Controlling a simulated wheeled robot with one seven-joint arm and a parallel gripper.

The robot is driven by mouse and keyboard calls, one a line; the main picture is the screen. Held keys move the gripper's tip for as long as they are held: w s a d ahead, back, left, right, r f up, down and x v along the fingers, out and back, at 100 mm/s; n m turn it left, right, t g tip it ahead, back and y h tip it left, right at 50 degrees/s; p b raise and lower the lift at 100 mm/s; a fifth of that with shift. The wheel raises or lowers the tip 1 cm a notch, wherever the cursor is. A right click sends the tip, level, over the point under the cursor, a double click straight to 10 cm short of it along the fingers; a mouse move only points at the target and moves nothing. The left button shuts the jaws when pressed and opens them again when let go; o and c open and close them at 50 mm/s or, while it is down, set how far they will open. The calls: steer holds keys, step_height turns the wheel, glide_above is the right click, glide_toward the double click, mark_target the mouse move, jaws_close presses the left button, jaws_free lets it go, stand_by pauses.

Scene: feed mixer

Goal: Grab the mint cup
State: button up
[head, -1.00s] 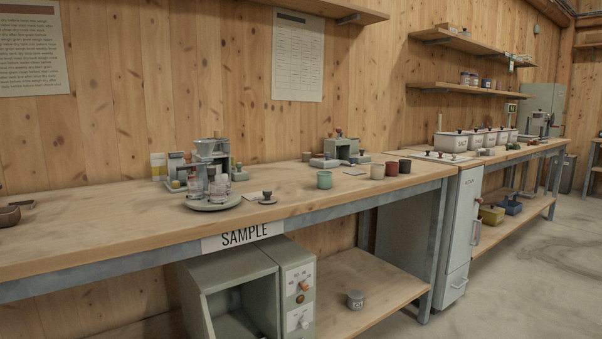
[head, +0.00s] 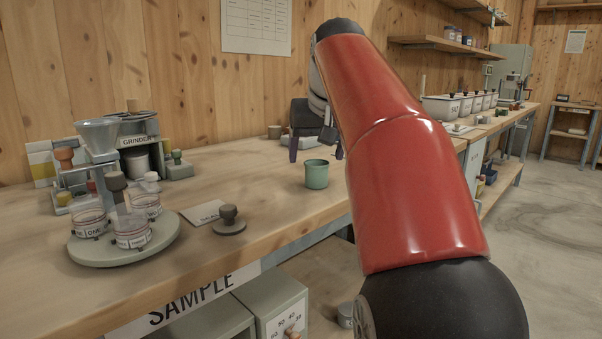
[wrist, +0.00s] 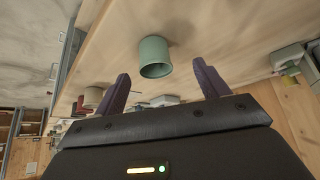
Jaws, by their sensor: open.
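The mint cup (head: 316,174) stands upright on the sample bench, near its front edge, in the head view. It also shows in the wrist view (wrist: 154,57), upside down in the picture, ahead of and between the two fingers. My gripper (wrist: 162,85) is open and empty, with its dark fingers apart and the cup beyond the tips. In the head view my gripper (head: 314,155) is behind and above the cup, partly hidden by my red arm. I see no contact between the fingers and the cup.
Left of the cup are a card, a small dark-knobbed weight (head: 228,219) and a round tray (head: 77,251) with several labelled jars. A grinder (head: 137,142) stands behind them. The bench between the cup and the weight is clear. White lidded bins (head: 441,108) stand on the far bench.

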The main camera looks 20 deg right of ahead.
mark_target(315, 168)
steer(key=shift+w+d+r, duration=0.1)
steer(key=shift+w+d, duration=0.15)
steer(key=shift+w, duration=0.2)
steer(key=shift+w+d+f, duration=0.1)
steer(key=shift+w+f, duration=0.1)
steer(key=x, duration=0.2)
steer(key=b+x, duration=0.1)
steer(key=x, duration=0.1)
steer(key=b+x, duration=0.1)
steer(key=x, duration=0.2)
steer(key=shift+w+d+r, duration=0.15)
steer(key=shift+d, duration=0.2)
steer(key=c, duration=1)
steer(key=shift+r, duration=0.15)
